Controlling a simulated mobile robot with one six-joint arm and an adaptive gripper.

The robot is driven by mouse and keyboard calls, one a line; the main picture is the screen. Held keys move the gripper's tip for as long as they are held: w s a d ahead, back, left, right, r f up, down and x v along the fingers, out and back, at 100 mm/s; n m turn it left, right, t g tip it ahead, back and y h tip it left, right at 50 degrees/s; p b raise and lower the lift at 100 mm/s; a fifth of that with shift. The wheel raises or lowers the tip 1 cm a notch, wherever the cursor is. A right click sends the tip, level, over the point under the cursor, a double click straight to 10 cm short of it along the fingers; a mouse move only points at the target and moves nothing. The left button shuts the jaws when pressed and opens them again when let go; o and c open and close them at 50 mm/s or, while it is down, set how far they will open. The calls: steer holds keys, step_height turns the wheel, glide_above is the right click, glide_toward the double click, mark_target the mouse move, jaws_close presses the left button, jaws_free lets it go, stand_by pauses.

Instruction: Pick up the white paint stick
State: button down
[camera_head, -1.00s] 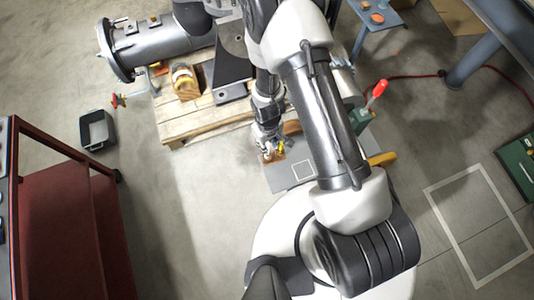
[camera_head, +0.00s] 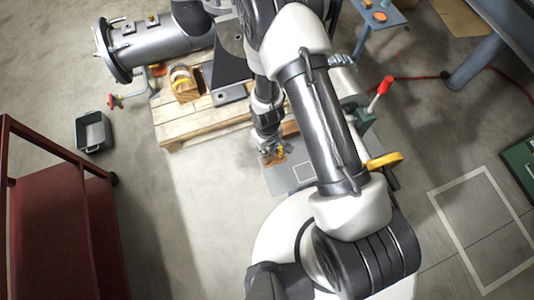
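My gripper (camera_head: 270,152) points down over a grey plate (camera_head: 283,182) on the floor in front of the pallet. It is small in this view and partly covered by its own wrist, so I cannot tell whether its fingers are open or shut. A brown-orange block (camera_head: 274,160) lies right under or beside the fingers. A small yellow piece (camera_head: 283,149) shows at the gripper's right side. I cannot make out a white paint stick. It may be hidden by my gripper or arm.
A dark bin (camera_head: 94,132) stands on the floor at left, near a red cart (camera_head: 60,215). A red-handled tool (camera_head: 382,88) stands right of my arm.

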stand_by(0.4)
step_height(320, 180, up, 20)
steer(key=p, duration=0.8)
